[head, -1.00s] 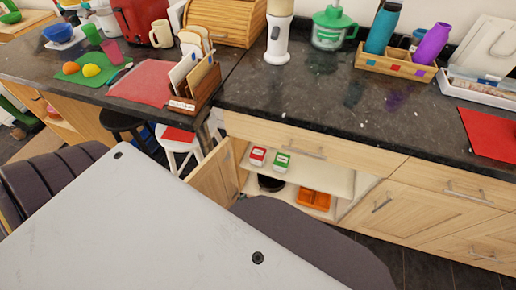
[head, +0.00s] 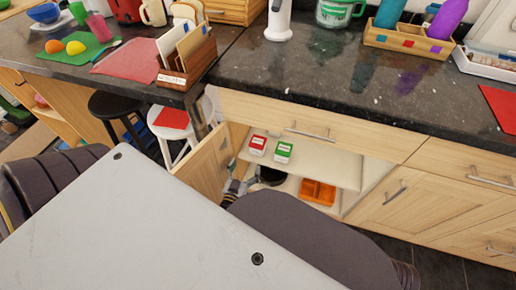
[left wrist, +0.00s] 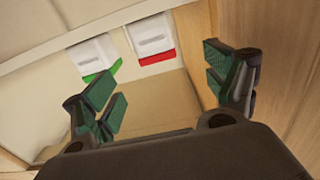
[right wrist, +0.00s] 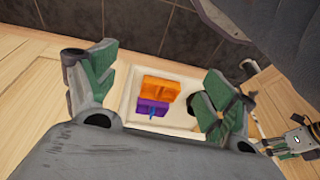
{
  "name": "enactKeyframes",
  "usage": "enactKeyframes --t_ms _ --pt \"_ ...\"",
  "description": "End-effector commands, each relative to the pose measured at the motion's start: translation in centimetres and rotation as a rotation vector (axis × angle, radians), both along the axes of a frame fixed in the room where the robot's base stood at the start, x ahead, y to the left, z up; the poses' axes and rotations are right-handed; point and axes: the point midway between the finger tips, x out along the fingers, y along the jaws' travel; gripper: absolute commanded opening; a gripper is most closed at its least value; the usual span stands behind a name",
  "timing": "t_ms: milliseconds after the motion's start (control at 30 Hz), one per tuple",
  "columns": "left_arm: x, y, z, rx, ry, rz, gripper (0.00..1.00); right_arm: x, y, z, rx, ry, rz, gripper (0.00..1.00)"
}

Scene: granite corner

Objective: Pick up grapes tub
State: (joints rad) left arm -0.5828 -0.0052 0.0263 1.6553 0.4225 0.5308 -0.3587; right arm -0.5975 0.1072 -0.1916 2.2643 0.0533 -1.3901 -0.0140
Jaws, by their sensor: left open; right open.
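A purple tub-like box (right wrist: 152,107), which may be the grapes tub, shows in the right wrist view beside an orange divided box (right wrist: 160,88). The orange box also shows in the head view (head: 317,193) on the cabinet's lower level; I cannot make out the purple one there. My right gripper (right wrist: 158,85) is open and empty, facing both boxes, with its fingers apart on either side; it is hidden in the head view. My left gripper (head: 237,187) is at the cabinet opening by the door. In the left wrist view (left wrist: 163,84) it is open and empty.
A dark round pan (head: 272,176) is below. The open cabinet door (head: 208,165) bounds the left side. Stools stand left of it.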

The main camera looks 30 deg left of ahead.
Motion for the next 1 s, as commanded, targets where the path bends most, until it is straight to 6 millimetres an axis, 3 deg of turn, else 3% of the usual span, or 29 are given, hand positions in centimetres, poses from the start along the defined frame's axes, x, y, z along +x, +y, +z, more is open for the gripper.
enactKeyframes --t_ms 533,1000 --pt "0.6 0.2 0.2 0.001 -0.006 0.002 0.86 0.0 0.0 0.3 0.002 -0.005 0.001 0.84" --pt "5.4 1.3 0.1 0.001 -0.007 0.002 0.86 -0.1 0.2 1.4 0.015 -0.024 0.001 0.84"
